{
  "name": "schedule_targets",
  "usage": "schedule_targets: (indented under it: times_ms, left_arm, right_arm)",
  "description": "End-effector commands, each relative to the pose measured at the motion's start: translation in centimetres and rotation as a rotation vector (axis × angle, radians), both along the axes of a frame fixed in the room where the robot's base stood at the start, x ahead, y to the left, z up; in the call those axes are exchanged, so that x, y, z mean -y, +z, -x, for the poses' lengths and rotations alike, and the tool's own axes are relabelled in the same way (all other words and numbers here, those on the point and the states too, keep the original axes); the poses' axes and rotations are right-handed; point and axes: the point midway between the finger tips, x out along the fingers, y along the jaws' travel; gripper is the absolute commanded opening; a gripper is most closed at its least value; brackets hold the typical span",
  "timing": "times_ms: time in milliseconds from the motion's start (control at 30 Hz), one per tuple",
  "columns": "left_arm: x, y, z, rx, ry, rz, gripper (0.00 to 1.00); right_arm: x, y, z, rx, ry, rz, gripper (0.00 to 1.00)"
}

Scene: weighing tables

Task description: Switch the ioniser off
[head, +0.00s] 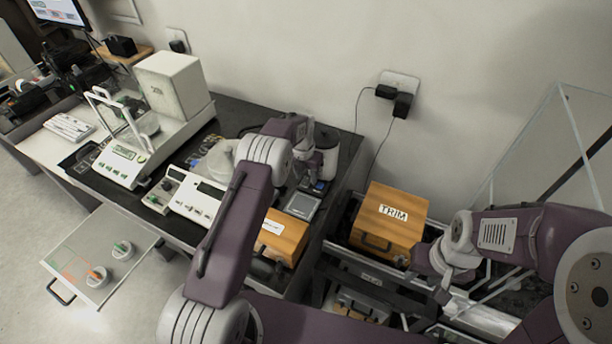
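I cannot tell for certain which device is the ioniser; no label for it is readable. A white and dark upright device (327,152) stands at the right end of the black-topped table, partly behind my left wrist. A small white box with switches (160,194) stands further left, beside a white unit with a dark display (196,200). My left gripper (304,180) points down close to the upright device; its fingers are too small and covered to judge. My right gripper (441,292) hangs down just right of the wooden TRIM box (390,222); its opening is unclear.
A balance with a glass-framed chamber (122,163) and white block (172,86) stand at the left. A wooden box (284,238) and a small grey-screened device (302,206) lie near my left arm. A clear enclosure (548,130) is at right.

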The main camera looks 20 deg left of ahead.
Motion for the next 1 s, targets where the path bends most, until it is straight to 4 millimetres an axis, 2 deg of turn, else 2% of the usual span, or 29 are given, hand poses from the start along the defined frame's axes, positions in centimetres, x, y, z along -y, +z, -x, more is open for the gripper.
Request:
schedule_targets:
  times_ms: [200, 500, 600, 733, 1000]
  left_arm:
    - [0.0, 0.6, 0.0, 0.001, 0.000, 0.000, 0.44]
    - [-0.2, 6.8, 0.8, 0.003, 0.000, 0.000, 0.44]
    - [-0.2, 8.2, 1.0, 0.002, 0.000, 0.000, 0.44]
    - [-0.2, 8.9, 1.2, 0.000, 0.000, 0.000, 0.44]
    - [-0.2, 9.0, 1.2, -0.001, 0.000, 0.000, 0.44]
  right_arm:
    - [0.0, -0.1, 0.0, 0.000, 0.000, 0.000, 0.36]
    - [0.0, -0.6, 0.0, 0.000, 0.000, 0.000, 0.36]
    - [0.0, -0.7, 0.0, 0.000, 0.000, 0.000, 0.36]
    - [0.0, -0.7, 0.0, 0.000, 0.000, 0.000, 0.36]
    - [0.0, -0.7, 0.0, 0.000, 0.000, 0.000, 0.36]
